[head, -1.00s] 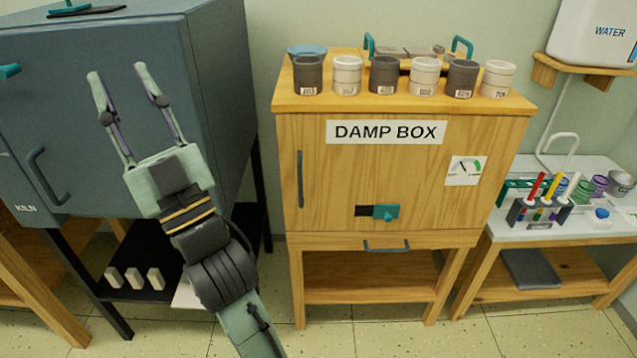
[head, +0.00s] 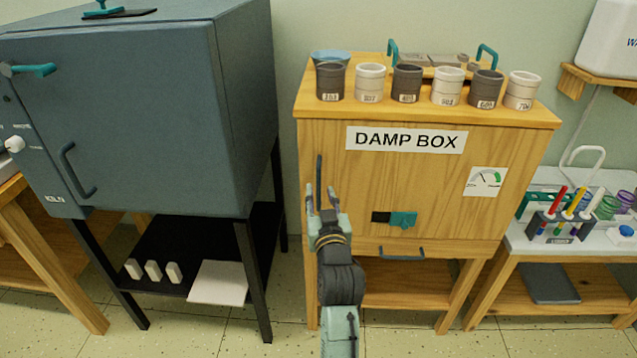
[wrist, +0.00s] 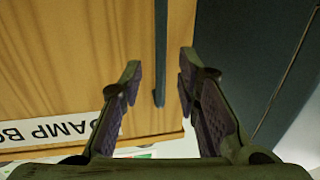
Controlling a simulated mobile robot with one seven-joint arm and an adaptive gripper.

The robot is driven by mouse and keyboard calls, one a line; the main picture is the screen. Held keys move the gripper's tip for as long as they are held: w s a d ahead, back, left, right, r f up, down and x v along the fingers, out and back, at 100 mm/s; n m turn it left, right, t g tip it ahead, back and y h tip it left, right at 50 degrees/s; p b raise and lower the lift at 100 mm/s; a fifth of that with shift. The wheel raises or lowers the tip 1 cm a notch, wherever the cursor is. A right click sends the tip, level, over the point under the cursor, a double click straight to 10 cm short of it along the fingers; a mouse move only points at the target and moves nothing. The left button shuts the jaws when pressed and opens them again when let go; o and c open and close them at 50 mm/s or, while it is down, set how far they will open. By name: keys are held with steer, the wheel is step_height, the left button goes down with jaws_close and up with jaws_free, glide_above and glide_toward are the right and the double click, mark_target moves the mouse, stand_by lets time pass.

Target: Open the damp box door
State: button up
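The damp box (head: 470,143) is a wooden cabinet on legs with a "DAMP BOX" sign, and its door looks shut. A dark vertical handle (head: 319,170) is at the door's left edge; it also shows in the wrist view (wrist: 160,55), lying between the fingers. A teal latch (head: 403,219) sits in a dark slot low on the front. My gripper (head: 321,192) is in front of the lower end of the handle, and it also shows in the wrist view (wrist: 160,82). Its fingers are spread apart and hold nothing. I cannot tell whether they touch the handle.
Several cups (head: 407,83) and a tray with teal grips (head: 440,62) stand on top of the box. A drawer-like pull (head: 401,253) is below. The blue-grey kiln (head: 150,110) stands to the left, with a gap between. A side table (head: 575,235) is at the right.

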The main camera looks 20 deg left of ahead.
mark_target(319, 188)
steer(key=shift+p+x, duration=0.3)
steer(key=shift+x, duration=1.6)
steer(key=shift+c, duration=0.4)
jaws_close()
